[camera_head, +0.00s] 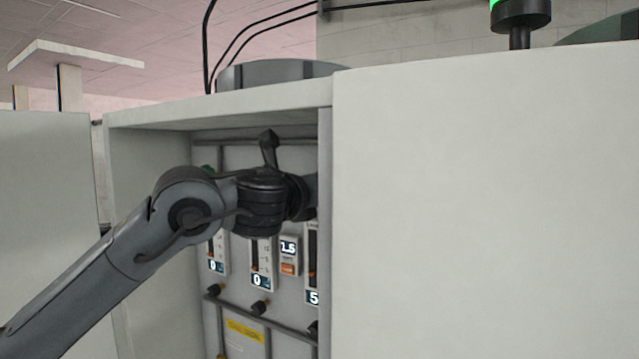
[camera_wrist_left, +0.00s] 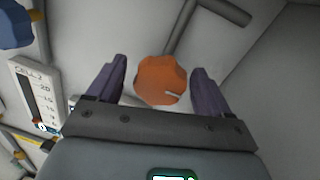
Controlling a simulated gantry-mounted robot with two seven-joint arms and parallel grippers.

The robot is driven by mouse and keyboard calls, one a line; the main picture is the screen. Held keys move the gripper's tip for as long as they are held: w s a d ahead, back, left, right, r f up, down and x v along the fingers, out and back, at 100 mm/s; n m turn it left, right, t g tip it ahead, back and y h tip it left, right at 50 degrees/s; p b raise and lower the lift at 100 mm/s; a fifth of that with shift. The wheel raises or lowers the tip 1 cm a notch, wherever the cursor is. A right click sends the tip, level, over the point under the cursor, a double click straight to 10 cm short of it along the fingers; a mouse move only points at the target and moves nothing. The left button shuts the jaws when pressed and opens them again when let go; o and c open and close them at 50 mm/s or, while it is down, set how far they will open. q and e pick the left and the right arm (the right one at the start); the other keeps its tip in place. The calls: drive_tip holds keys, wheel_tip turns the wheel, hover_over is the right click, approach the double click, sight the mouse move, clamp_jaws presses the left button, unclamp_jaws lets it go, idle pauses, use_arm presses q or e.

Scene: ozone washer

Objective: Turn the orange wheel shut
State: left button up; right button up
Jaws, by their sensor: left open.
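The orange wheel (camera_wrist_left: 161,80) shows in the left wrist view, a lobed knob with a small pale mark near its right edge. A grey pipe (camera_wrist_left: 185,32) runs behind it. My left gripper (camera_wrist_left: 160,78) is open, with one dark finger on each side of the wheel and a visible gap to each; I cannot tell how deep the fingers reach around it. In the head view my left arm reaches into the open cabinet (camera_head: 220,118), and the wheel and fingertips are hidden behind the cabinet's right front panel (camera_head: 480,200). My right gripper is not in view.
A gauge marked CELL 2 (camera_wrist_left: 38,95) and a blue knob (camera_wrist_left: 14,27) are left of the gripper in the wrist view. In the head view, gauges (camera_head: 262,262) and black knobs (camera_head: 260,307) sit below my arm. An open door (camera_head: 45,190) stands at left.

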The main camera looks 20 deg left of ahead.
use_arm(q)
drive_tip(key=shift+c, duration=0.2)
drive_tip(key=c, duration=1)
